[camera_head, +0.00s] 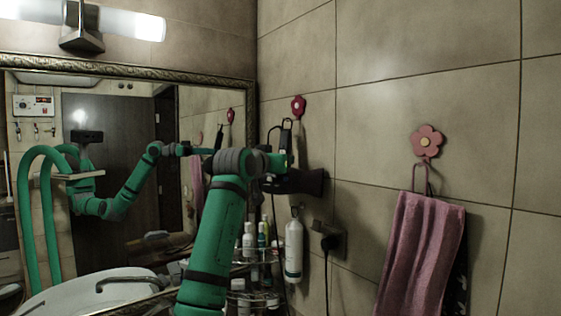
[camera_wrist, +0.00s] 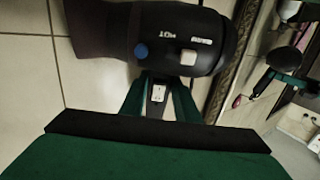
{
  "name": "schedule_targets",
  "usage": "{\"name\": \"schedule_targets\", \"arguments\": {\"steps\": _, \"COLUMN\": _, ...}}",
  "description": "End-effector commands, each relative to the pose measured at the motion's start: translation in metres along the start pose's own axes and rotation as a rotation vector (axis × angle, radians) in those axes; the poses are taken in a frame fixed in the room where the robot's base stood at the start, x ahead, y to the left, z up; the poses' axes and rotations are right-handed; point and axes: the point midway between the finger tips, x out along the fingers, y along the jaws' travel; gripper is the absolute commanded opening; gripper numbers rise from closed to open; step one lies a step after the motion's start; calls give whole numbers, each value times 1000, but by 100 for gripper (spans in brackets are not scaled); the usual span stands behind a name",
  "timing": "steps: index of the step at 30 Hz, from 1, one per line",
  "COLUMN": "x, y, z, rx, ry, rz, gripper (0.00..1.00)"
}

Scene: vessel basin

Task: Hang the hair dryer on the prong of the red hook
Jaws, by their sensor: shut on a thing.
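The black hair dryer (camera_head: 308,181) is held near the tiled wall in the head view, below the red hook (camera_head: 298,106). A dark loop shows above the dryer, just under the hook; I cannot tell whether it touches the prong. My gripper (camera_head: 284,160) is shut on the dryer, mostly hidden behind my green arm. In the wrist view the dryer (camera_wrist: 180,38) lies across the top, with a blue button and a pale switch, and my gripper (camera_wrist: 160,95) is shut on its lower side. The hook is not clearly visible in the wrist view.
A framed mirror (camera_head: 130,72) stands left. A bottle (camera_head: 293,248) hangs on the wall below the dryer, beside a shelf of bottles (camera_head: 255,255). A plugged socket (camera_head: 328,241) is to the right. A pink towel (camera_head: 420,250) hangs from a flower hook (camera_head: 427,142). A washbasin (camera_head: 80,290) is below.

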Motion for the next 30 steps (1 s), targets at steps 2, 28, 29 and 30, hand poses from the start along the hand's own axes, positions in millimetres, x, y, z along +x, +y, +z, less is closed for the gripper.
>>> {"name": "schedule_targets", "arguments": {"steps": 2, "x": 0, "y": 0, "z": 0, "rx": 1, "ry": -1, "rz": 1, "gripper": 0}}
{"name": "schedule_targets", "arguments": {"steps": 28, "x": -14, "y": -1, "z": 2, "rx": -1, "ry": -2, "rz": -1, "gripper": 50}}
{"name": "schedule_targets", "arguments": {"steps": 29, "x": -18, "y": -1, "z": 2, "rx": -1, "ry": -2, "rz": -1, "gripper": 50}}
{"name": "schedule_targets", "arguments": {"steps": 30, "x": -24, "y": -1, "z": 1, "rx": 1, "ry": -1, "rz": -1, "gripper": 50}}
